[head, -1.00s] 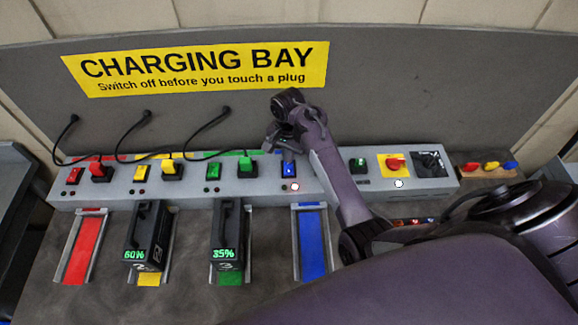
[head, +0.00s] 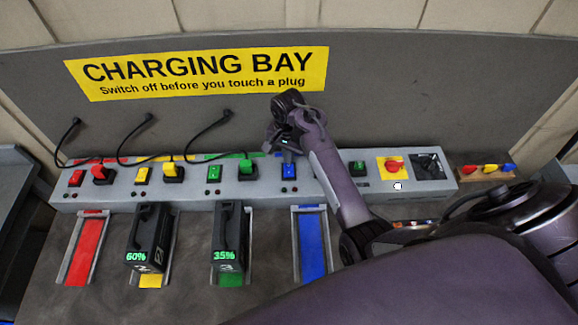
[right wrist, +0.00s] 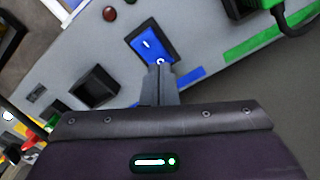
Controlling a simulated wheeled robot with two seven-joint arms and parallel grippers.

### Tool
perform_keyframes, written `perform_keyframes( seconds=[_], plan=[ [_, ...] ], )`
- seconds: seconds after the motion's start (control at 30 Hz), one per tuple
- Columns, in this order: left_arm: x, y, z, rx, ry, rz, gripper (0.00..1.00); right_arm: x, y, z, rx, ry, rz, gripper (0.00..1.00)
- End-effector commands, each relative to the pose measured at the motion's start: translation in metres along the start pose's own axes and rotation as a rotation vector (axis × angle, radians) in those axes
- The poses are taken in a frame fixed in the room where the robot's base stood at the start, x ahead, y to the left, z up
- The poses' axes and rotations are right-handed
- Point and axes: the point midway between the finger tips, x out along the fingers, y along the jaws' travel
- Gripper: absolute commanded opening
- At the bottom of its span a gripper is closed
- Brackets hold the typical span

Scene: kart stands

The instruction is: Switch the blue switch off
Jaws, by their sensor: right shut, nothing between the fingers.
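The blue switch (head: 289,172) sits on the grey charging panel, right of the green plug. In the right wrist view the blue switch (right wrist: 149,40) shows a white line mark and, at my fingertips, a round mark. My right gripper (head: 287,153) is shut and empty, reaching over the panel from the right. In the right wrist view its fingertips (right wrist: 161,67) are at the round-mark end of the switch, touching or very close; I cannot tell which. Two small lamps (right wrist: 123,12) beside the switch look unlit. My left gripper is not in view.
Red (head: 76,178), yellow (head: 142,175) and green (head: 213,173) switches with plugs stand left along the panel. Battery packs reading 60% (head: 144,235) and 35% (head: 229,232) fill two slots. The blue slot (head: 313,245) is empty. A red knob (head: 394,167) is at right.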

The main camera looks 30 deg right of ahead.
Motion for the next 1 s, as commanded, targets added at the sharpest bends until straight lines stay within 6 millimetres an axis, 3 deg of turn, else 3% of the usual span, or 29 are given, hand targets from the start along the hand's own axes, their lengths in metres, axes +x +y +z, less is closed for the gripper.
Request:
perform_keyframes(
  seconds=[0.03,0.6,1.0],
  plan=[
    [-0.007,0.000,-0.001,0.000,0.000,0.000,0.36,-0.008,0.000,0.000,0.000,0.000,0.000,0.00],
    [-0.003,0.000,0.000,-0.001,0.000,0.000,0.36,-0.048,-0.001,0.000,0.000,0.001,-0.002,0.00],
    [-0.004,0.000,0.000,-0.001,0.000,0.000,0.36,-0.051,0.000,0.000,0.000,0.000,-0.001,0.00]
  ],
)
